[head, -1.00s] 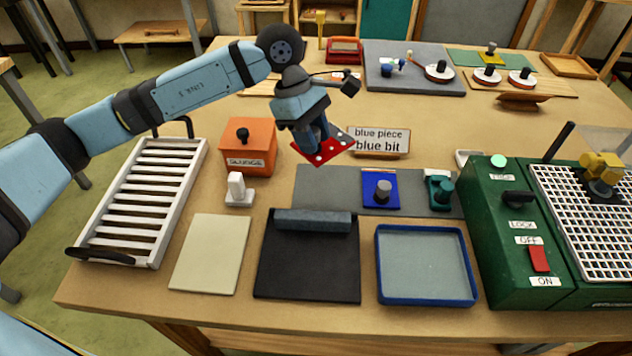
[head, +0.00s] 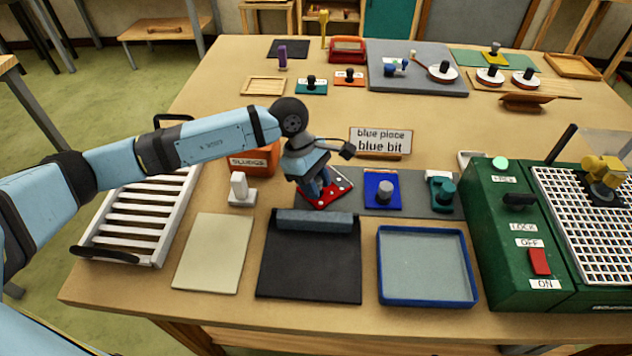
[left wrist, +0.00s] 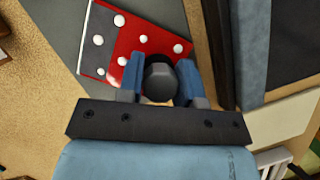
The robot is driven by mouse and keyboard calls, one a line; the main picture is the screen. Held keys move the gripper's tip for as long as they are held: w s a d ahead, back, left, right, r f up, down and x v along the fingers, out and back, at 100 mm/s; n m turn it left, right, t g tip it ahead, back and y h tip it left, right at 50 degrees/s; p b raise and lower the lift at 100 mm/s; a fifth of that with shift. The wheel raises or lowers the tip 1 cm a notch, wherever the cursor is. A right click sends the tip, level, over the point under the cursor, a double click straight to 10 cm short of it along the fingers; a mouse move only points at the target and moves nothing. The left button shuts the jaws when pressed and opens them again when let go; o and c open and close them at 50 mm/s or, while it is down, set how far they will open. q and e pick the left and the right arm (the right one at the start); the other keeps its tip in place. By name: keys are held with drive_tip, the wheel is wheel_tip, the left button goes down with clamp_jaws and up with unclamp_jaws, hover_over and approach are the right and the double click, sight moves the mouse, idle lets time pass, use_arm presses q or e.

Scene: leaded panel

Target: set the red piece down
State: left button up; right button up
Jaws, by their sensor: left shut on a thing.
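The red piece (head: 322,199) is a flat red plate with white dots and a dark grey corner strip. It is at the left end of the grey mat (head: 412,205), left of a blue piece (head: 375,198). I cannot tell whether it touches the mat. My left gripper (head: 316,188) is above it and shut on its dark knob. In the left wrist view the red piece (left wrist: 150,42) shows beyond the fingers (left wrist: 160,82), which clasp the knob (left wrist: 160,80) from both sides. My right gripper is not in view.
A teal piece (head: 441,186) stands right of the blue one. A black board (head: 310,265) with a grey bar lies just in front. A white knobbed block (head: 241,192) and the orange sludge box (head: 258,160) are to the left. A sign (head: 380,142) stands behind the mat.

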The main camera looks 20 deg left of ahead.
use_arm(q)
drive_tip(key=shift+f, duration=0.15)
drive_tip(key=o, duration=0.9)
drive_tip(key=shift+r, duration=0.25)
drive_tip(key=b+v, duration=0.1)
drive_tip(key=v, duration=1.1)
drive_tip(key=shift+f, duration=0.1)
